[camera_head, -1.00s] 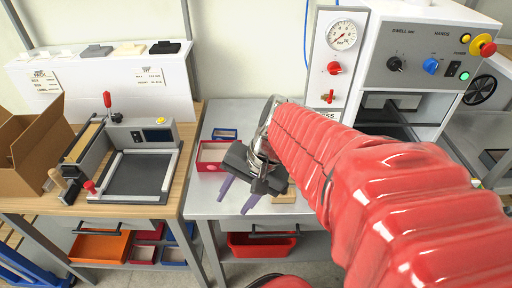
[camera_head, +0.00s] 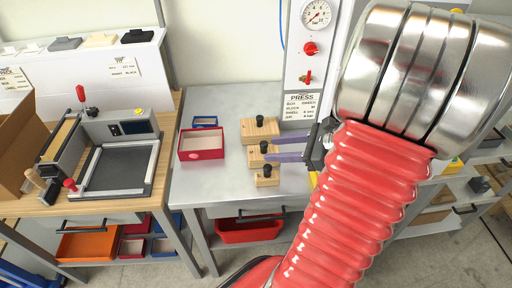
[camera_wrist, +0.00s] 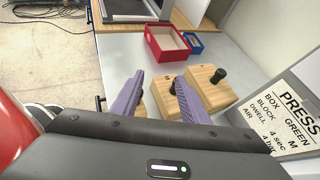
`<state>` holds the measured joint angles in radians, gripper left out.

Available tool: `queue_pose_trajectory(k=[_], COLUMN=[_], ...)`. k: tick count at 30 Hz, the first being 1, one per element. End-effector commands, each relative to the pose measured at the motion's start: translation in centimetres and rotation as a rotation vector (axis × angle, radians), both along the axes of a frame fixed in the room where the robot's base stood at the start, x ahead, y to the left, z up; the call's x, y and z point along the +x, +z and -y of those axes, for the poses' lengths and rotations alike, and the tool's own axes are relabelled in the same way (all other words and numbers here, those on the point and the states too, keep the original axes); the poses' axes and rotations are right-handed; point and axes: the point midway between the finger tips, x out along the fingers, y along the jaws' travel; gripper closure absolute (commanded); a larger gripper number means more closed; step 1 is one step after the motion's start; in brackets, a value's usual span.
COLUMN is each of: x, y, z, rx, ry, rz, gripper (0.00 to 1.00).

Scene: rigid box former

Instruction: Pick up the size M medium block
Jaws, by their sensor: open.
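Three wooden blocks with black knobs stand in a row on the grey metal table. The medium block (camera_head: 256,161) is the middle one. The large block (camera_head: 248,134) is behind it and the small block (camera_head: 267,181) in front. My gripper (camera_head: 267,149) is open, its purple fingers pointing left over the medium block. In the wrist view the medium block (camera_wrist: 161,96) shows between the fingers (camera_wrist: 159,78), its knob close to the right finger. The large block (camera_wrist: 208,92) is right of that finger; the small one is mostly hidden by the left finger. Contact cannot be told.
A red tray (camera_head: 183,156) and a small blue tray (camera_head: 205,119) lie left of the blocks. The press sign (camera_head: 301,106) reads block M, box green. The press panel stands close behind the blocks. The table's front left is clear.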

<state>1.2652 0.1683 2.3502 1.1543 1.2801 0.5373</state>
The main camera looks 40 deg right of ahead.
Motion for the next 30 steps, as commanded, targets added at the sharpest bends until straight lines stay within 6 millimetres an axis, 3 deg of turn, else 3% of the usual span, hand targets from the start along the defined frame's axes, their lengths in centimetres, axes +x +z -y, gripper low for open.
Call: queue_pose_trajectory(k=[3,8,20,30], x=[-1.0,-1.5,-1.2,2.1], y=[-0.4,-0.5,-0.7,-2.1], z=[2.7,4.2,4.1,2.9], rx=[0.079,0.122,0.124,0.124], ry=[-0.114,-0.177,-0.176,-0.172], rz=[0.022,0.038,0.04,0.038], gripper=[0.6,0.6,0.6,0.6])
